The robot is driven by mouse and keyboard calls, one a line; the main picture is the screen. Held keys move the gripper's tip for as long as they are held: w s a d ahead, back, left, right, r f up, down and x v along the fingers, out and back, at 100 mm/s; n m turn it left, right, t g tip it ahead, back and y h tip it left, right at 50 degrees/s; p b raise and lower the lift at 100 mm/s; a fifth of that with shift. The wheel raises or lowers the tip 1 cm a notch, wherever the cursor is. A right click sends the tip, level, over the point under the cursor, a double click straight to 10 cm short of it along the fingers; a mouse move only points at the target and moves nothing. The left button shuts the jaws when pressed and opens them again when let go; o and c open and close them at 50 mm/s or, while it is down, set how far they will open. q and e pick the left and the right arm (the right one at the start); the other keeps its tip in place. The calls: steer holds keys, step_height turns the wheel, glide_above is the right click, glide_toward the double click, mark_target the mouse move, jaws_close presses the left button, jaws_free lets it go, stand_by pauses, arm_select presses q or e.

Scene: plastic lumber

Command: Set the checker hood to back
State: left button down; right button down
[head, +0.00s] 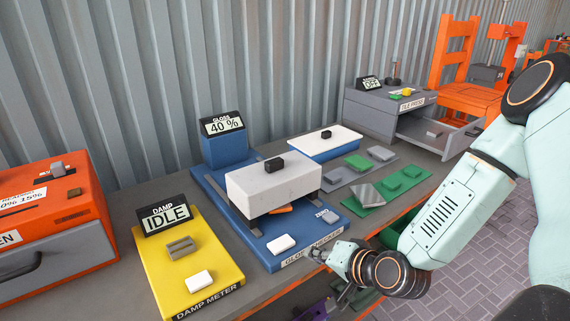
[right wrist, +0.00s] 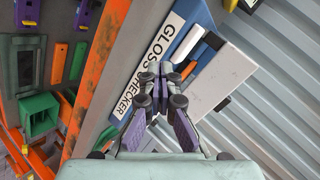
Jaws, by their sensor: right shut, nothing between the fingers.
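The gloss checker is a blue unit (head: 265,250) with a display (head: 222,125) reading "GLOSS 40 %". Its white hood (head: 270,190), with a black knob (head: 274,164) on top, sits over the middle of the base between dark rails. An orange piece (head: 282,209) shows partly under the hood's front edge. In the right wrist view the hood (right wrist: 222,75) is beyond the fingers, right of the label. My right gripper (head: 318,254) is shut and empty, by the checker's front label, apart from the hood. It also shows in the right wrist view (right wrist: 165,72). My left gripper is out of view.
A yellow damp meter (head: 210,265) stands left of the checker, near an orange oven-like box (head: 50,235). A white-topped blue box (head: 322,143), green samples (head: 370,195) and a grey tile press (head: 385,115) lie right. A corrugated wall (head: 150,90) runs behind the bench.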

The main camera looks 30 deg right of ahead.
steer(key=w+d+r+m+t, duration=0.2)
steer(key=r+m+t, duration=0.1)
steer(key=r, duration=0.2)
steer(key=w+d+r+m+t, duration=0.1)
steer(key=w+r+m+t, duration=0.1)
steer(key=r, duration=0.4)
steer(key=shift+d+r+m+t+y+p, duration=0.3)
steer(key=shift+d+m+t, duration=0.1)
steer(key=shift+m+t, duration=0.25)
steer(key=b, duration=0.3)
glide_toward(278, 164)
steer(key=w, duration=0.2)
steer(key=w+a+b, duration=0.1)
steer(key=w, duration=0.2)
steer(key=shift+w, duration=0.9)
